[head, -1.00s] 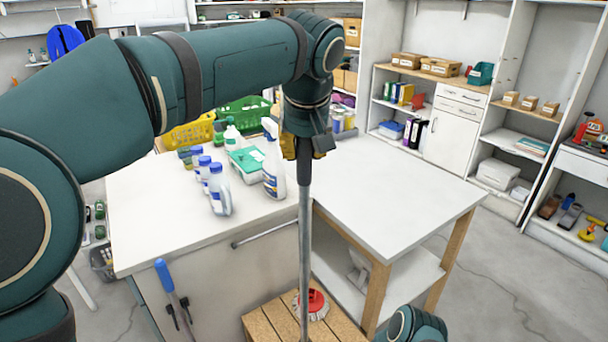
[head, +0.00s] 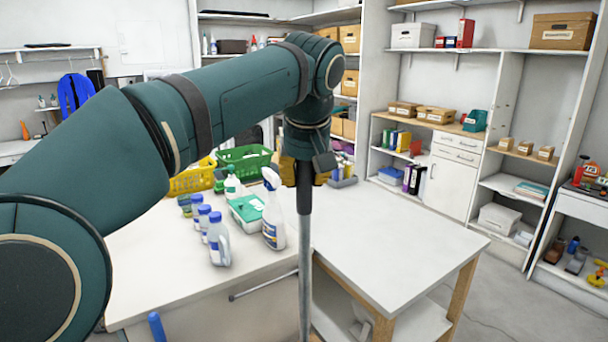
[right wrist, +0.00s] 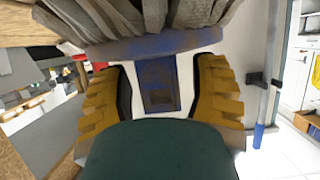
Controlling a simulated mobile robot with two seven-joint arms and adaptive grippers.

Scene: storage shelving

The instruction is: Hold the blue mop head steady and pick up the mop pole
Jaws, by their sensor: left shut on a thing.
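The mop pole (head: 305,262) is a grey rod with a black upper end. It stands near upright in front of the counter in the head view, and its lower end is out of view. My left gripper (head: 304,173) is shut on the pole's black top end. In the right wrist view, the mop head (right wrist: 158,85) shows a worn blue bar and neck with grey strands above. My right gripper (right wrist: 158,92) has its yellow fingers on either side of the neck. White shows between neck and fingers, so I cannot tell whether they touch it.
The white counter (head: 160,262) carries several blue-capped bottles, a spray bottle (head: 273,212) and a green-lidded box (head: 246,210). A green basket (head: 244,160) stands behind. A lower white table (head: 400,238) adjoins at right. A blue handle end (head: 157,326) shows at the counter front.

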